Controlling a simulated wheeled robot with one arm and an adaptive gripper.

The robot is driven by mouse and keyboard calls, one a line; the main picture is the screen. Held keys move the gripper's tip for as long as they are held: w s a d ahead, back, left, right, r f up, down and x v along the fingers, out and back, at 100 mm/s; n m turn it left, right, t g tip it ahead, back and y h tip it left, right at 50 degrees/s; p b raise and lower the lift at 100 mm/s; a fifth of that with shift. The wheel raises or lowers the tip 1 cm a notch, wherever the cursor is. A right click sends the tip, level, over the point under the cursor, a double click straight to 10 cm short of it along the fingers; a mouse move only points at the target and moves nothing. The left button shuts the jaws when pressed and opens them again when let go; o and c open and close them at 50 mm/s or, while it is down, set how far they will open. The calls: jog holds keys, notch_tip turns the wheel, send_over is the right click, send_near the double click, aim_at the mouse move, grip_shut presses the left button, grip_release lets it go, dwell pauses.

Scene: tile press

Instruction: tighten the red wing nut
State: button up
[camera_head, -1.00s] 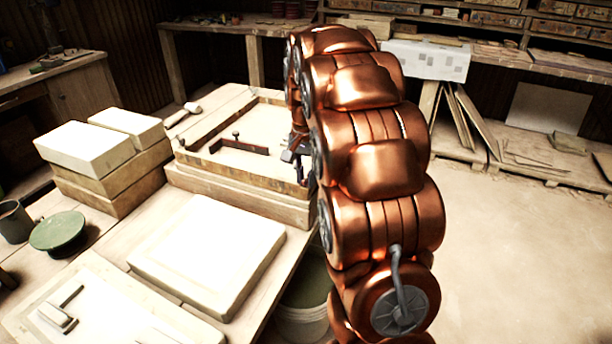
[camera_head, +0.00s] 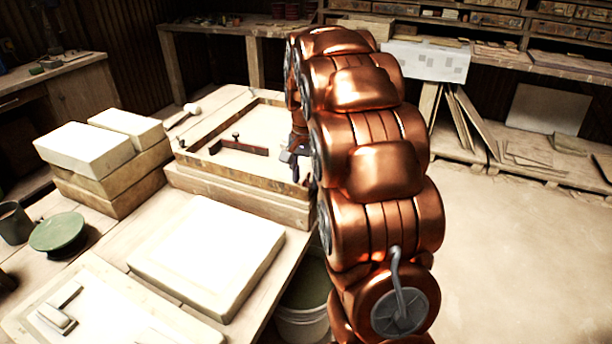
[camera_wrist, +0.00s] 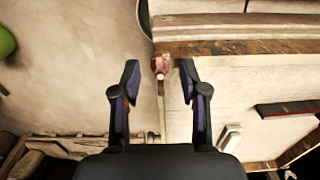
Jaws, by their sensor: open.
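In the wrist view the red wing nut (camera_wrist: 160,65) shows at the side of the wooden tile press frame (camera_wrist: 240,47). My gripper (camera_wrist: 158,80) is open, with its two dark fingers apart, one on each side of the nut in this view. I cannot tell how far the nut lies beyond the fingertips. In the head view my copper arm hides the nut, and part of my gripper (camera_head: 293,157) shows at the right side of the press frame (camera_head: 240,196).
White blocks (camera_head: 88,150) are stacked left of the press. A pale slab (camera_head: 205,250) lies on the table in front. A green round-topped item (camera_head: 58,232) and a dark cup (camera_head: 14,222) stand at the left. A bucket (camera_head: 302,318) is below the table edge. Open floor lies to the right.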

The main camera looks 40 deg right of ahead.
aim_at(305, 181)
jog(key=shift+r, duration=0.1)
notch_tip(305, 181, up, 12)
dwell(0.7)
dwell(0.6)
jog(key=s+a+n+p, duration=0.6)
jog(key=s+a, duration=0.7)
jog(key=a, duration=0.1)
jog(key=s+a+f+n+g+p, duration=0.1)
jog(key=s+a+f+n+p, duration=0.1)
jog(key=s, duration=0.7)
jog(key=s+a+f+n+p, duration=0.2)
jog(key=s+a+n, duration=0.2)
jog(key=s, duration=0.5)
jog(key=shift+s+a+g, duration=0.15)
jog(key=shift+a+g, duration=0.25)
jog(key=shift+a, duration=0.35)
jog(key=shift+d, duration=0.15)
